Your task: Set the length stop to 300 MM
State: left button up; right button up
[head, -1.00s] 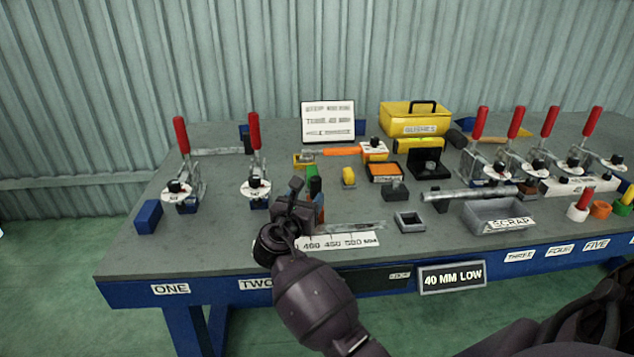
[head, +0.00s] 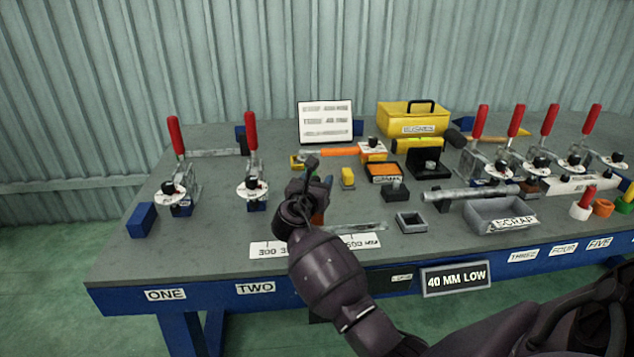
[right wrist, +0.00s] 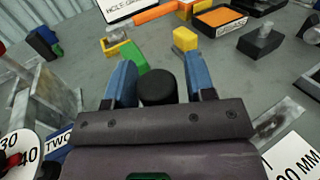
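The length stop's black round knob (right wrist: 157,88) stands between the two blue fingers of my right gripper (right wrist: 160,82) in the right wrist view. The fingers are apart, one on each side of it, with a narrow gap seen at the right. In the head view my right gripper (head: 312,190) is over the scale area, and the gripper and wrist hide most of the stop. The white scale strip (head: 360,241) shows on both sides of my arm, with 500 MM at its right end; its middle is covered. My left gripper is not in view.
A metal bar (head: 355,226) lies behind the scale. A small yellow block (head: 347,178), a dark square holder (head: 410,222) and the scrap tray (head: 500,214) stand to the right. Red-handled clamps (head: 252,170) stand to the left. A sign (head: 455,279) reads 40 MM LOW.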

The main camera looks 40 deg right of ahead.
grip_shut()
jog(key=w+a, duration=0.2)
jog(key=a, duration=0.1)
jog(key=shift+p, duration=0.3)
jog(key=shift+s, duration=0.1)
jog(key=shift+o, duration=1.1)
grip_release()
